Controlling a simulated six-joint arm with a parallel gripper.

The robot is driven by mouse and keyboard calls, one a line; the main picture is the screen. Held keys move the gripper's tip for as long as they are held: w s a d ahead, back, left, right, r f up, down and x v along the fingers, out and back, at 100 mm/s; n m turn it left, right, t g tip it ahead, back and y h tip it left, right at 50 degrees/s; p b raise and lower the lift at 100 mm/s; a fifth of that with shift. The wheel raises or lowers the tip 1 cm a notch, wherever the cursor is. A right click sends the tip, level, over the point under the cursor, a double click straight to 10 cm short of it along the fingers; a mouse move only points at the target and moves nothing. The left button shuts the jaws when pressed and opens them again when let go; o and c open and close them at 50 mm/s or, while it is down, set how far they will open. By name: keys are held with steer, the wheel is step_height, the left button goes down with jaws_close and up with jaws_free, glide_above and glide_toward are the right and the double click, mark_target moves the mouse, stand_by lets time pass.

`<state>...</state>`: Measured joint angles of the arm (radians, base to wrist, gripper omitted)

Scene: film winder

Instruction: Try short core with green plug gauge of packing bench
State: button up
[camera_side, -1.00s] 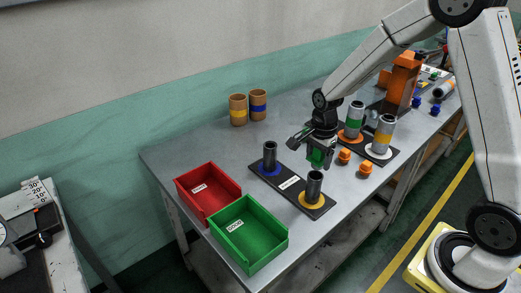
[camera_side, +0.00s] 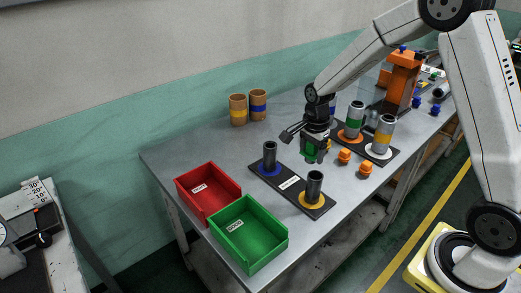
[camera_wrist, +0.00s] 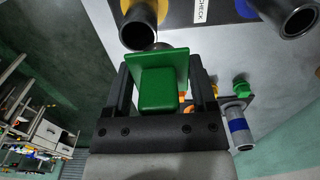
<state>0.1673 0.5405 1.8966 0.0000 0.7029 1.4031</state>
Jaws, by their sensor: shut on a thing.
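My gripper (camera_side: 312,153) is shut on the green plug gauge (camera_wrist: 158,80), holding it above the bench. In the wrist view its green handle and plate sit between the fingers (camera_wrist: 160,95); its far end is mostly hidden. Two dark tubes stand on the check board: one on a blue ring (camera_side: 269,156), one on a yellow ring (camera_side: 314,188). Their open tops face the wrist camera, the yellow-ring tube (camera_wrist: 138,28) beyond the gauge and the blue-ring tube (camera_wrist: 287,18) to the right. I cannot tell which is the short core. The gauge looks apart from both.
A red bin (camera_side: 208,194) and a green bin (camera_side: 248,232) stand at the bench's front left. Two brown tubes (camera_side: 238,109) stand at the back.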

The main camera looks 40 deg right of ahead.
steer(key=w+r, duration=0.2)
steer(key=w, duration=0.6)
steer(key=w+r, duration=0.1)
steer(key=w, duration=0.7)
steer(key=shift+w+a+r, duration=0.15)
steer(key=shift+w+r, duration=0.05)
steer(key=shift+r, duration=0.15)
steer(key=shift+f, duration=0.15)
steer(key=shift+f, duration=2.75)
steer(key=o, duration=0.7)
steer(key=c, duration=0.7)
